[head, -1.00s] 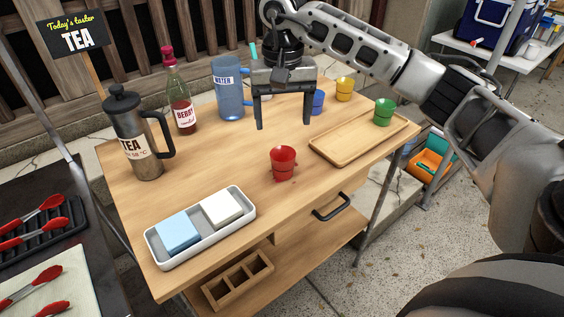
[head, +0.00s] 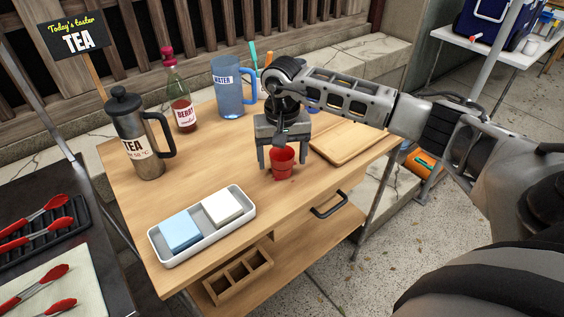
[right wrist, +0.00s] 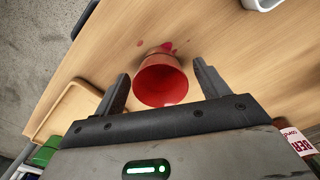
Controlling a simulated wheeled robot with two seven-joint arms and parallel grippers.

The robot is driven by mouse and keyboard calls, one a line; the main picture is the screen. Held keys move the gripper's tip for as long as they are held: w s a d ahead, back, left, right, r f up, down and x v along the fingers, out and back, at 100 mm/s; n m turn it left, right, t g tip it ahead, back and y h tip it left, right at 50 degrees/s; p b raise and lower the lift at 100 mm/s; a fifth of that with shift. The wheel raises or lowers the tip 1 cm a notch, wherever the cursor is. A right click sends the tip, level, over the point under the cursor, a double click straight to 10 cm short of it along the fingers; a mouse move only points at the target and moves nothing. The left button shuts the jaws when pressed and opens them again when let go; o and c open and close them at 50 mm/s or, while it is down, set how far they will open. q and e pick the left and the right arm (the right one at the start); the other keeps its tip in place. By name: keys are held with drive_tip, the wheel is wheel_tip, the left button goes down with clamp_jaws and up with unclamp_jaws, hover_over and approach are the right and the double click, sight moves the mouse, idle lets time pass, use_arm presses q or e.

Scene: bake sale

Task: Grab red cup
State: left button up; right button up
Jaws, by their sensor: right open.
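The red cup (head: 283,163) stands upright near the front edge of the wooden table. A few small red spots lie on the wood beside it. My left gripper is not in view.
A wooden tray (head: 345,143) lies right of the cup, partly behind my right arm. A white dish (head: 207,235) with a blue and a white block is front left. A tea press (head: 140,135), a berry bottle (head: 181,100) and a blue water jug (head: 229,90) stand farther back.

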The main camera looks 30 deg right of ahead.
drive_tip(key=shift+c, duration=0.3)
drive_tip(key=c, duration=1)
drive_tip(key=shift+r, duration=0.1)
